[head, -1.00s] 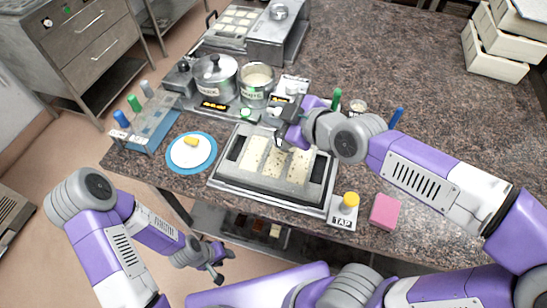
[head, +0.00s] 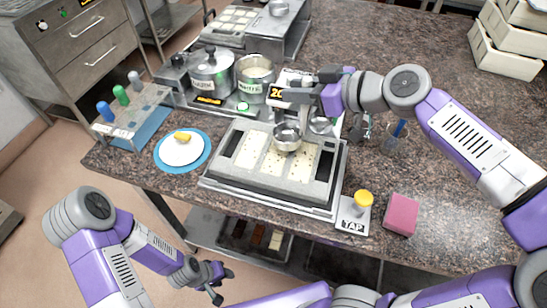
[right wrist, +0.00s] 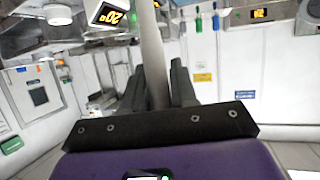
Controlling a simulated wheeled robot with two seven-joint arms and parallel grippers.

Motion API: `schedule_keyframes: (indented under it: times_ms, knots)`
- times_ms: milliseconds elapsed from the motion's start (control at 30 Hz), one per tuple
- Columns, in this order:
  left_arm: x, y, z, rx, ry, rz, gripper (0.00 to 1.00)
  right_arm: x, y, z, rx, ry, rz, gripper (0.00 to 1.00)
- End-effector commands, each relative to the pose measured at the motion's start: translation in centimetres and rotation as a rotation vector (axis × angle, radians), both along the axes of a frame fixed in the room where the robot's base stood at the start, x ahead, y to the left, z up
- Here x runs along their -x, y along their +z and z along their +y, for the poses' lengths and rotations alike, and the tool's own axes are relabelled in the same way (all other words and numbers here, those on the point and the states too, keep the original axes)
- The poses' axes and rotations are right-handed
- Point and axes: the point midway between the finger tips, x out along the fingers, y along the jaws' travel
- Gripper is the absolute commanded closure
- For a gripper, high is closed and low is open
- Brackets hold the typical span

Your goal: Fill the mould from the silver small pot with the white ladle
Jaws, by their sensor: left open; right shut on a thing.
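The grey mould (head: 238,188) lies on the worktop, with pale, partly speckled strips between dark end slots. How full each strip is I cannot tell. My right gripper (head: 332,93) is shut on the ladle, above the mould's far edge. The ladle's pale handle (right wrist: 152,50) stands between the fingers in the right wrist view. Its metal bowl (head: 287,138) hangs over the mould's far middle; its contents are unclear. The open silver pot (head: 254,75) with pale contents stands behind the mould, beside a lidded silver pot (head: 211,75). My left gripper (head: 215,285) is open and empty, below the table edge.
A blue plate (head: 183,165) with a yellow piece lies left of the mould, near a rack (head: 130,120) of coloured-handled tools. A TAP button (head: 355,212) and pink sponge (head: 402,214) are to the right. A glass (head: 394,140) stands behind them.

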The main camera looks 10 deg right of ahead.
Motion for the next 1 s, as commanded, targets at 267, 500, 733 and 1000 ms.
schedule_keyframes:
  times_ms: [267, 500, 733, 1000]
  knots:
    - [0.0, -0.1, 0.0, 0.000, 0.000, 0.000, 0.57, -0.1, 0.0, -0.2, -0.023, 0.000, 0.009, 1.00]
    - [0.0, 0.1, 0.0, 0.000, 0.000, 0.000, 0.57, -0.1, 0.4, -0.2, -0.021, 0.000, 0.009, 1.00]
    - [0.0, 1.0, 0.0, 0.000, 0.000, 0.000, 0.57, -0.1, 2.4, -0.2, -0.021, -0.001, 0.007, 1.00]
    - [0.0, 1.2, 0.0, 0.000, 0.000, 0.000, 0.57, -0.1, 3.0, -0.2, -0.021, 0.000, 0.009, 1.00]
